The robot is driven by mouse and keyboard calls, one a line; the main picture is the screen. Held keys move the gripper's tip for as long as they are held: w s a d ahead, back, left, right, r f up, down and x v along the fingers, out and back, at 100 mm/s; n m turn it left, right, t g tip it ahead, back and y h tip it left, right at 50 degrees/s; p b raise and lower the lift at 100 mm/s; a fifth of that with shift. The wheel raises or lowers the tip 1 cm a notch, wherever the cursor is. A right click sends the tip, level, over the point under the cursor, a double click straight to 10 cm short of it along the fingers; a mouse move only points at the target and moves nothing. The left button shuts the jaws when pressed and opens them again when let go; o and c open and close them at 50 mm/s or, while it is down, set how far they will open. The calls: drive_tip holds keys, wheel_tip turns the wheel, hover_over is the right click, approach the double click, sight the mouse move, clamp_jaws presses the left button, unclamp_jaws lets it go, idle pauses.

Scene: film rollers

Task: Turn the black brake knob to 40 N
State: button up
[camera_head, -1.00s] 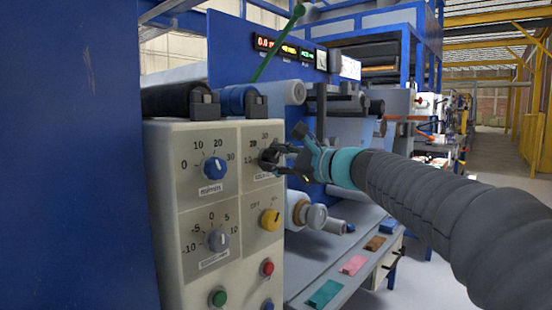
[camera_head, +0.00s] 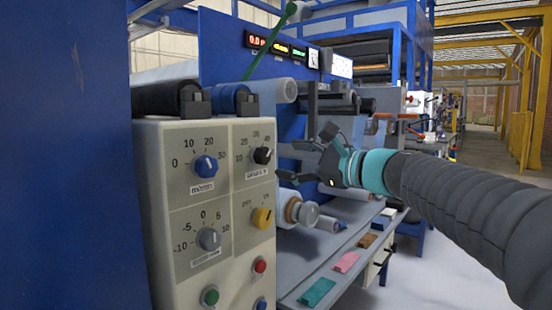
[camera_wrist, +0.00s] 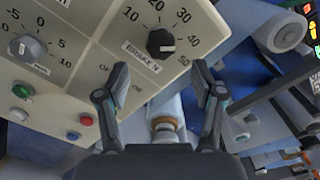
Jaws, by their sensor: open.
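The black brake knob (camera_head: 262,155) is on the upper right section of the cream control panel, and it also shows in the wrist view (camera_wrist: 160,43). Its dial has numbers 10 to 50. In the wrist view its white mark points right, roughly toward the 40; the exact reading is too small to tell. My gripper (camera_head: 303,160) is open and empty, apart from the knob and to its right in the head view. In the wrist view the fingertips (camera_wrist: 162,78) are spread below the knob, with nothing between them.
A blue knob (camera_head: 205,166), a grey knob (camera_head: 209,239) and a yellow knob (camera_head: 262,218) share the panel (camera_head: 180,285). Green (camera_head: 210,296) and red (camera_head: 260,265) buttons are below. Rollers (camera_head: 300,212) and a shelf with coloured pieces lie right of the panel.

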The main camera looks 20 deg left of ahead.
drive_tip(key=v, duration=0.4)
drive_tip(key=shift+s+d, duration=0.15)
drive_tip(key=shift+d, duration=0.15)
